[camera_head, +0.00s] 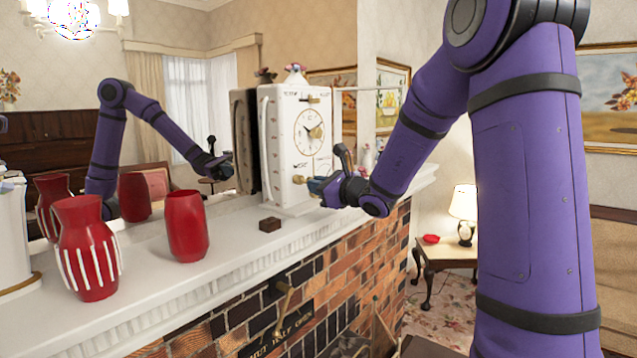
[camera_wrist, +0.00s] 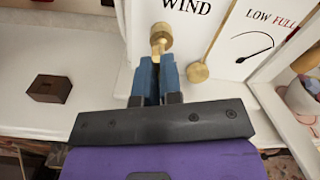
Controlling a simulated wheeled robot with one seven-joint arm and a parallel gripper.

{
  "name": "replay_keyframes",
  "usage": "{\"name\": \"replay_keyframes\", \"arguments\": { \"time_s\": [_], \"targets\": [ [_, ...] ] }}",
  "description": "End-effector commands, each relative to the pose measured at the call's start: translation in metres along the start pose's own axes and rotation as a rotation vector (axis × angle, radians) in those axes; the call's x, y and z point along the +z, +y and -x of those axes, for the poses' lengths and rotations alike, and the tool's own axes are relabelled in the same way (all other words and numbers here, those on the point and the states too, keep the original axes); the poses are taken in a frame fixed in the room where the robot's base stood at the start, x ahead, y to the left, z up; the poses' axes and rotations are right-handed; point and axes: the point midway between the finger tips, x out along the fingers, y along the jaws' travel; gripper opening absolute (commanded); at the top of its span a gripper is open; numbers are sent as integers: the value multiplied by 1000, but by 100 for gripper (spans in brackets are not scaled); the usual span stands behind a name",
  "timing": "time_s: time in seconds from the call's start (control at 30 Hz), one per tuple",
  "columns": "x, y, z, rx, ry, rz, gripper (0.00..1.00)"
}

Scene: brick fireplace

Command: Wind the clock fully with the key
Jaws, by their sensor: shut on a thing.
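The white clock (camera_head: 283,140) stands upright on the mantel, its round dial (camera_head: 309,131) facing right. My gripper (camera_head: 315,186) is at the lower part of its front face. In the wrist view, my gripper's blue fingers (camera_wrist: 158,70) are shut on the brass key (camera_wrist: 160,38), just below the word WIND. The key's far end meets the clock face; how deep it sits is hidden. A LOW–FULL gauge (camera_wrist: 258,42) with dark curved marks is to the right; its reading is unclear.
A small brown block (camera_head: 270,224) with a slot lies on the mantel (camera_head: 215,262) left of the clock. Two red vases (camera_head: 187,226) (camera_head: 88,250) stand farther left. A mirror behind reflects my arm. The mantel between block and near vase is clear.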

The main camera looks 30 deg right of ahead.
Motion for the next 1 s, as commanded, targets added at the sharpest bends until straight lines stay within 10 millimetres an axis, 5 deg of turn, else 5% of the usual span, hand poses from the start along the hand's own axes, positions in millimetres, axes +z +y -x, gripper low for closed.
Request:
{"name": "replay_keyframes", "arguments": {
  "time_s": [0.17, 0.3, 0.5, 0.63, 1.0],
  "targets": [
    [1, 3, -2, 5, 0, -198, 0],
    [1, 3, -2, 5, 0, -208, 34],
    [1, 2, -1, 3, 0, -206, 36],
    [1, 2, -1, 2, 0, -205, 61],
    [1, 1, -1, 1, 0, -204, 61]
  ]
}}
